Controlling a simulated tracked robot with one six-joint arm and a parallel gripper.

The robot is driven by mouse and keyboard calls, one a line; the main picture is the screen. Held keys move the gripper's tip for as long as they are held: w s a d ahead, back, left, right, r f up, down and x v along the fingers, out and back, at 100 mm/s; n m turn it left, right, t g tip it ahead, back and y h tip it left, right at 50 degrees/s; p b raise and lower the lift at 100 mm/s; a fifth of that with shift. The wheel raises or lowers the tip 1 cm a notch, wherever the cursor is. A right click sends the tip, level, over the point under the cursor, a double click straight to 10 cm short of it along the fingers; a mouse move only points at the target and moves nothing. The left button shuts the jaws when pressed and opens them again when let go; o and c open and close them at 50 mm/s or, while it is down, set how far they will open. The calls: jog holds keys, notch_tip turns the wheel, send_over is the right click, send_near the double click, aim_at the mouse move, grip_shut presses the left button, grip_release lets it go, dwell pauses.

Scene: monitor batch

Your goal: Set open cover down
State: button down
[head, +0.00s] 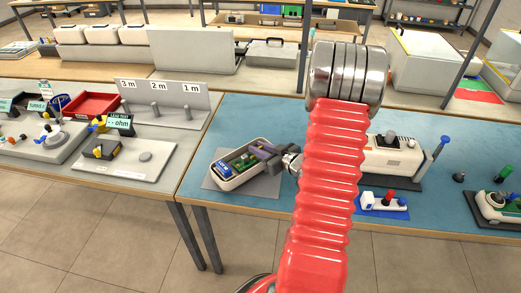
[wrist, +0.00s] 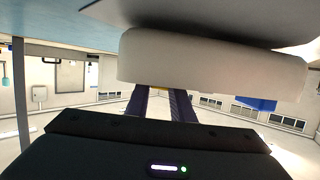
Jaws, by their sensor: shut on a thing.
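An open cream monitor case (head: 234,181) lies on a grey mat (head: 212,183) on the blue bench. A green board and a blue part show inside it. My gripper (head: 259,152) is at the case's right end, its dark fingers over the rim. In the wrist view, the fingers (wrist: 164,100) reach a rounded cream casing (wrist: 212,62) that fills the upper middle. The gripper is shut on a part there, which I take to be the cover. The cover's outline and hinge are hidden, and I cannot tell its angle.
My red arm hides part of the bench. Right of it stand a cream device (head: 395,157), a blue-handled tool (head: 437,158) and a small white-and-blue fixture (head: 384,202). The bench's front edge (head: 240,207) is close to the mat. Bare blue surface lies behind the case.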

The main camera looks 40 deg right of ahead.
jog(key=shift+f, duration=0.45)
jog(key=c, duration=1.5)
grip_release()
jog(key=shift+c, duration=0.2)
jog(key=shift+s, duration=0.1)
jog(key=v, duration=1.2)
